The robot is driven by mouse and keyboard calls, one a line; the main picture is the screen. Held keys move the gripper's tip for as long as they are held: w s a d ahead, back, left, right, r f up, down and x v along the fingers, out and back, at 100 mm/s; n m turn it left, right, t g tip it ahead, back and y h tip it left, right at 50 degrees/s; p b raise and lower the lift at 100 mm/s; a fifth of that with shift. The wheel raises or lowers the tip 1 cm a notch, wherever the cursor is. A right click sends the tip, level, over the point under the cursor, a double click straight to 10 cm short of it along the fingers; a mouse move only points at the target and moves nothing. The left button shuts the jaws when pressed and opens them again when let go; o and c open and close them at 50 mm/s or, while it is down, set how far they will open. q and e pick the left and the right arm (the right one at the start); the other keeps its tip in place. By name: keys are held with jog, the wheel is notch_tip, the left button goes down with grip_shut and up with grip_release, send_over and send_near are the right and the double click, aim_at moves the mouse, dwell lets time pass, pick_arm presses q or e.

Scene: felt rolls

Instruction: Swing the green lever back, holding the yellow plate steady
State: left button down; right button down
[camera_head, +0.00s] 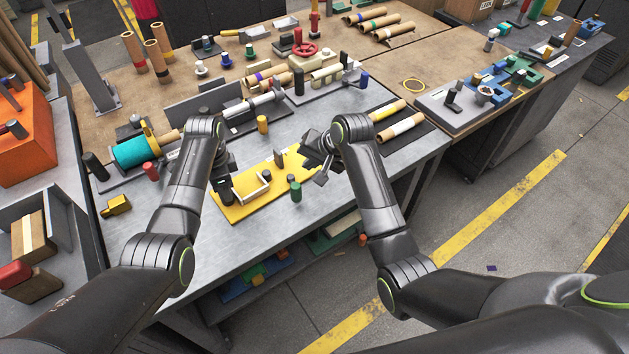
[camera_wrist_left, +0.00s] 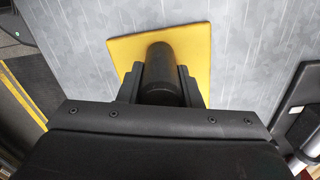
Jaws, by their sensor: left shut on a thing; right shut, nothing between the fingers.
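The yellow plate (camera_head: 243,208) lies on the grey workbench, with a white bracket-like handle and small dark posts on it. My left gripper (camera_head: 224,190) is over the plate's left end, shut on a black upright post. In the left wrist view this black post (camera_wrist_left: 160,72) stands between the fingers, with the yellow plate (camera_wrist_left: 200,48) below. A green cylinder (camera_head: 296,191), which seems to be the green lever's grip, stands near the plate's front right edge. My right gripper (camera_head: 321,168) is shut and empty at the plate's right end, just right of the green cylinder. Whether it touches anything is unclear.
A teal roll (camera_head: 135,151) lies in a holder at the left. A small yellow block (camera_head: 118,205) is at the bench's left front. A yellow cylinder (camera_head: 262,124) stands behind the plate. Cardboard rolls on a dark mat (camera_head: 411,138) lie to the right. Bare bench lies in front of the plate.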

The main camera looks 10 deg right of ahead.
pick_arm(q)
jog(key=shift+f, duration=0.1)
jog(key=c, duration=0.9)
grip_release()
jog(key=shift+c, duration=0.2)
jog(key=shift+o, duration=0.3)
jog(key=o, duration=0.9)
jog(key=shift+r, duration=0.2)
jog(key=shift+r+p, duration=1.4)
jog(key=shift+p, duration=0.6)
